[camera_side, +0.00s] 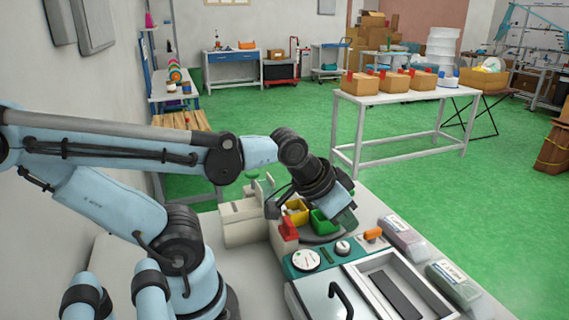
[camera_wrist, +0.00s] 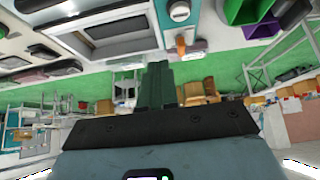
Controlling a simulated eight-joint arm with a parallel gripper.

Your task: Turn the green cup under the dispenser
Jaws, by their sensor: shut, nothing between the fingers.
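The green cup (camera_side: 322,224) is a small square open container on a round dark turntable (camera_side: 318,239), next to a yellow cup (camera_side: 297,212). My gripper (camera_side: 345,212) is just above and to the right of the green cup, partly in front of it. In the wrist view its dark green fingers (camera_wrist: 157,84) are together with nothing between them. A green container (camera_wrist: 262,9) and a purple one are cut off at the top of the wrist view. A beige machine (camera_side: 240,222), possibly the dispenser, stands left of the cups; my arm hides part of it.
A red block (camera_side: 289,229) stands left of the green cup. In front are a teal panel with dials (camera_side: 306,260), an orange knob (camera_side: 373,234) and a framed tray (camera_side: 392,286). Packets (camera_side: 402,236) lie at the right edge. Space above the bench right of my gripper is clear.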

